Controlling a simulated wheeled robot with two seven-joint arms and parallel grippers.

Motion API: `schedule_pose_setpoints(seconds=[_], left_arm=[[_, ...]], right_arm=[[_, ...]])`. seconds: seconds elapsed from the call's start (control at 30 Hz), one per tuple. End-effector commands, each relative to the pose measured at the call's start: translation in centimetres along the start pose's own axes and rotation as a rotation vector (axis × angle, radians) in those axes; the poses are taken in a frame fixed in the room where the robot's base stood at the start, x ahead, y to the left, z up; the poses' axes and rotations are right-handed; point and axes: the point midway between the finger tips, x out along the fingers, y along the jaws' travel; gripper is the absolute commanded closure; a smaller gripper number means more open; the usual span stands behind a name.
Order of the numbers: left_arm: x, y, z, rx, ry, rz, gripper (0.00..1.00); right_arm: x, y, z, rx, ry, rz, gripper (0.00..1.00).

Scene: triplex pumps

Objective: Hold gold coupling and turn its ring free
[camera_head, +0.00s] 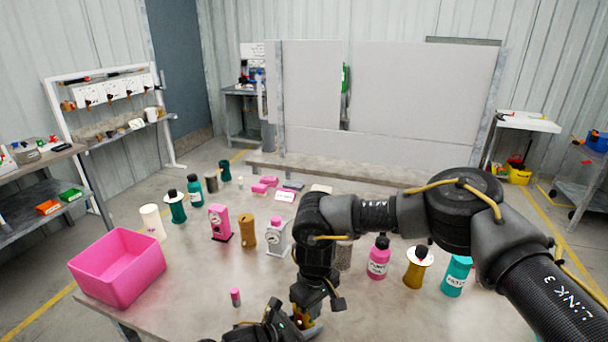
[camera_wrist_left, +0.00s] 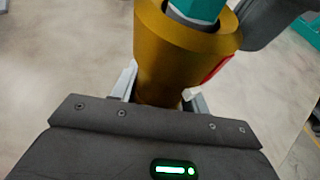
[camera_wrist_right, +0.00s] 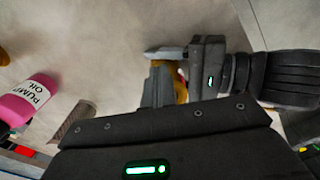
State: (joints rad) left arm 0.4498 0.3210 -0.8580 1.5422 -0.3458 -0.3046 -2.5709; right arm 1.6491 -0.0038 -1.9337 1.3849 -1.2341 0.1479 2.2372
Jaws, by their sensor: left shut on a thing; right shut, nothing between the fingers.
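The gold coupling (camera_wrist_left: 180,50) fills the top middle of the left wrist view, with a teal faceted part (camera_wrist_left: 198,10) at its upper end. My left gripper (camera_wrist_left: 160,92) is shut on its gold body. In the head view the coupling (camera_head: 314,323) shows only as a sliver at the bottom, between my two grippers. My right gripper (camera_head: 318,299) is above it, pointing down. In the right wrist view the right fingers (camera_wrist_right: 160,85) are shut and empty, and they hide most of the coupling (camera_wrist_right: 181,86). Whether they touch it is hidden.
A pink bin (camera_head: 112,285) stands at the table's left. A small pink cylinder (camera_head: 236,297) stands left of my grippers. A pink oil bottle (camera_head: 378,262), a gold vessel (camera_head: 416,268) and a teal bottle (camera_head: 456,277) stand right.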

Motion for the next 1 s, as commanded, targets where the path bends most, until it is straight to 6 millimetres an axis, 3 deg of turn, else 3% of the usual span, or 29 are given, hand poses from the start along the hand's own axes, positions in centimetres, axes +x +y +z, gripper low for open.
schedule_pose_setpoints(seconds=[0.67, 1.0], left_arm=[[0.1, -0.2, 0.0, 0.001, -0.001, -0.005, 0.88], [0.0, -0.1, 0.0, 0.000, 0.000, -0.002, 0.88]], right_arm=[[-0.3, -0.2, 0.7, 0.000, 0.003, -0.001, 1.00], [-4.3, -0.3, 0.7, -0.002, 0.003, -0.001, 1.00]])
